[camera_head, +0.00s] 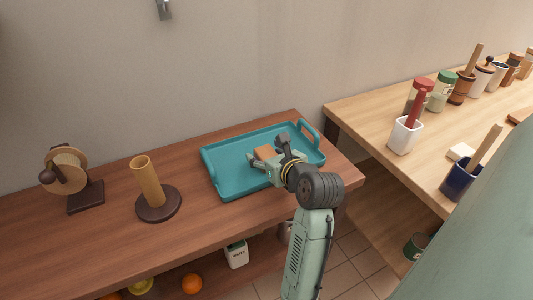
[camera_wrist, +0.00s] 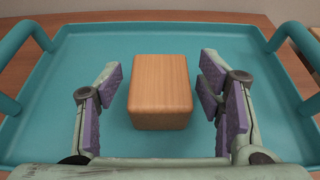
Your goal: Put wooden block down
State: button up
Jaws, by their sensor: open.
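The wooden block (camera_wrist: 160,88) sits on the teal tray (camera_wrist: 62,128) between the spread fingers of my gripper (camera_wrist: 162,95). The purple finger pads stand apart from it on both sides, with tray surface showing in the gaps. In the head view the block (camera_head: 265,152) shows as a small orange-brown piece on the tray (camera_head: 225,178), partly hidden by my gripper (camera_head: 267,160). My gripper is open and low over the tray.
The tray lies on a brown wooden counter (camera_head: 100,235) against the wall. A wooden cylinder on a dark base (camera_head: 150,185) and a round wooden holder (camera_head: 65,165) stand at left. A lighter counter at right bears jars and a white container (camera_head: 404,138).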

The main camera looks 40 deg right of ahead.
jog(key=shift+r, duration=0.1)
jog(key=v, duration=1.2)
jog(key=shift+s, duration=0.1)
